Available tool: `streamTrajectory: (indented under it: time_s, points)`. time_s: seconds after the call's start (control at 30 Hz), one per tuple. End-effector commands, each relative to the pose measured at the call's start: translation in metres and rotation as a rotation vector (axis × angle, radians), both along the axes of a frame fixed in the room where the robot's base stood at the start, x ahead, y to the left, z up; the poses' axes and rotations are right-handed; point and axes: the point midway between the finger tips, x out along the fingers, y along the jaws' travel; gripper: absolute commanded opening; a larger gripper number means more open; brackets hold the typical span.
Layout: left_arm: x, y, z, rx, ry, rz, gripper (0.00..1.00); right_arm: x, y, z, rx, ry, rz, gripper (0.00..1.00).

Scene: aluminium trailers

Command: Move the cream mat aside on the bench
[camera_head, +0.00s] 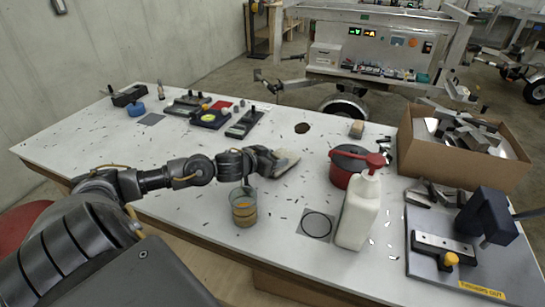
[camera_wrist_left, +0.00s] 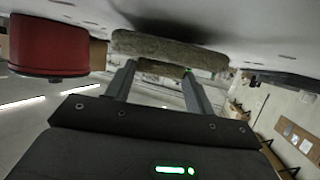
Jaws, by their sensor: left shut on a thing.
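The cream mat (camera_head: 287,158) is a small, thick, pale pad near the middle of the white bench (camera_head: 240,150). My left gripper (camera_head: 270,160) is shut on its near left side. In the left wrist view the mat (camera_wrist_left: 168,47) looks grey-brown and fuzzy, and spans the tips of the left gripper's fingers (camera_wrist_left: 160,70). A dark shadow lies beside it on the bench. I cannot tell whether it touches the bench or hangs just above it. The gripper hides part of the mat in the head view. My right gripper is not in view.
A red pot (camera_head: 340,176) stands right of the mat, with a white jug (camera_head: 357,215) in front. A glass jar (camera_head: 244,210) stands nearer. A square with a black circle (camera_head: 317,224) lies beside the jug.

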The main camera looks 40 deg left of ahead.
Motion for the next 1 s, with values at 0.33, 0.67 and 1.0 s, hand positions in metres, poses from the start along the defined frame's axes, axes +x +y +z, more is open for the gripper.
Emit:
streamTrajectory:
  time_s: [0.33, 0.67, 1.0]
  points:
    - [-0.003, -0.003, -0.011, -0.002, 0.019, -0.006, 0.76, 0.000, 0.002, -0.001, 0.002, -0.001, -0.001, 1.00]
    - [-0.004, -0.004, -0.004, -0.002, 0.020, -0.008, 0.76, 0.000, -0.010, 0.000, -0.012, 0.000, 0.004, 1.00]
    - [-0.052, 0.002, 0.022, 0.003, 0.019, -0.005, 0.76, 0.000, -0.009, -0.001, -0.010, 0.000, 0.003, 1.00]
